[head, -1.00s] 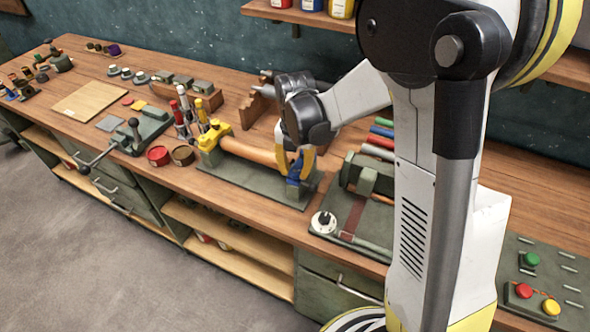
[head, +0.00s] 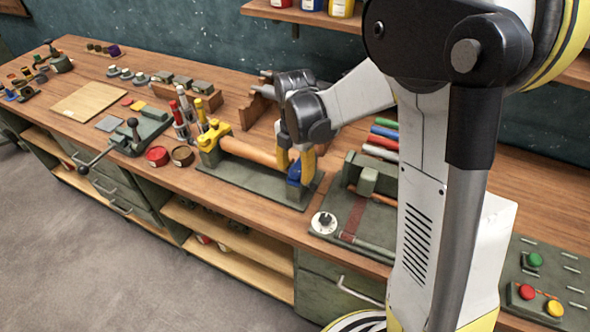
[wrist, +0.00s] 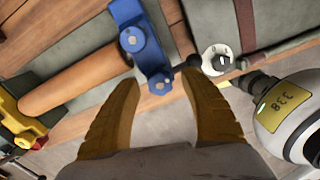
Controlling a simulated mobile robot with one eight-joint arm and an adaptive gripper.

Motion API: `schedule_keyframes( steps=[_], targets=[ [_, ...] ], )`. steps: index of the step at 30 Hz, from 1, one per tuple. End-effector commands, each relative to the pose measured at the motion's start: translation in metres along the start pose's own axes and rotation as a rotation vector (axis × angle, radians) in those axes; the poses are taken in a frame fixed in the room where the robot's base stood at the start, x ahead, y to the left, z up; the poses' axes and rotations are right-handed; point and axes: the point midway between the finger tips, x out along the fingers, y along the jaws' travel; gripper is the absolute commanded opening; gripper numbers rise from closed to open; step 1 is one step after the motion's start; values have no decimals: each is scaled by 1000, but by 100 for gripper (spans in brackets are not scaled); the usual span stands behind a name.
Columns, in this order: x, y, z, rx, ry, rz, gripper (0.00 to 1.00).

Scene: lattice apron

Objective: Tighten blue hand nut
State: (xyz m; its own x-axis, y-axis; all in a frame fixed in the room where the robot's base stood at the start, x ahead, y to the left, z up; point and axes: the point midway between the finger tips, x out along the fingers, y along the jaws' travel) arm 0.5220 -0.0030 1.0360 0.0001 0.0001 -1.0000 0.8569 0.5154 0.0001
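The blue hand nut (head: 294,177) is at the right end of a wooden roller (head: 248,152) on a dark green base plate (head: 225,172). In the wrist view the blue nut (wrist: 140,42) is elongated, with pale round spots, and its lower end reaches between my fingertips. My gripper (head: 297,160) is above the nut, pointing down. In the wrist view its two yellow-brown fingers (wrist: 162,80) are spread, with gaps visible beside the blue part. I cannot tell whether either finger touches it. The fingers partly hide the nut in the head view.
A yellow clamp (head: 213,137) holds the roller's left end. Right of the nut are a white dial (head: 324,222) and a green fixture (head: 368,180). Screwdrivers (head: 190,115) and round tins (head: 182,155) stand to the left. The bench front edge is close.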

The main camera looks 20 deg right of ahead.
Motion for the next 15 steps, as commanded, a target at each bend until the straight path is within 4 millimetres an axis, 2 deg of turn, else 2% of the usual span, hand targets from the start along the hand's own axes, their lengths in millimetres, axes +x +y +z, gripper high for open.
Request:
schedule_keyframes(
  steps=[8, 11, 15],
  targets=[
    [-3, 0, 0, -1, 0, 0, 52],
    [-15, 0, 0, -1, 0, 0, 52],
    [-44, 0, 0, -1, 0, 0, 52]
  ],
)
